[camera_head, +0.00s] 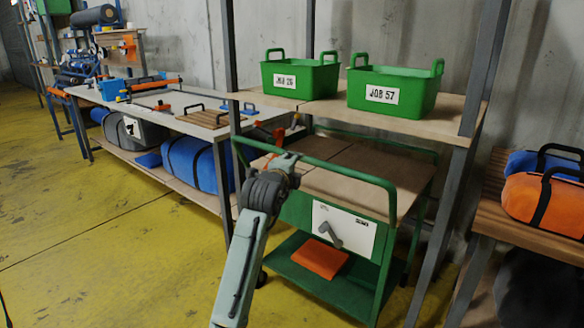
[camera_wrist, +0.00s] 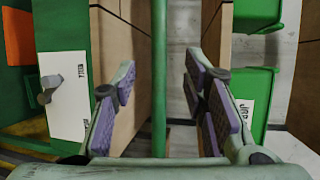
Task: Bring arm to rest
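My gripper (camera_wrist: 160,80) is open in the wrist view, its two purple-padded fingers spread wide apart with nothing held. A green rail of the cart (camera_wrist: 159,40) runs through the gap between them in the picture; I cannot tell how far beyond the fingertips it lies. In the head view my arm reaches up from the bottom to the left side of the green cart (camera_head: 390,185), and its end is too small and cluttered to make out clearly.
Two green bins, JOB 26 (camera_head: 300,77) and JOB 57 (camera_head: 395,90), stand on a shelf (camera_head: 455,115) above the cart. An orange item (camera_head: 320,259) lies on its lower tray. A long workbench (camera_head: 160,105) is at left. Yellow floor (camera_head: 110,230) is open at front left.

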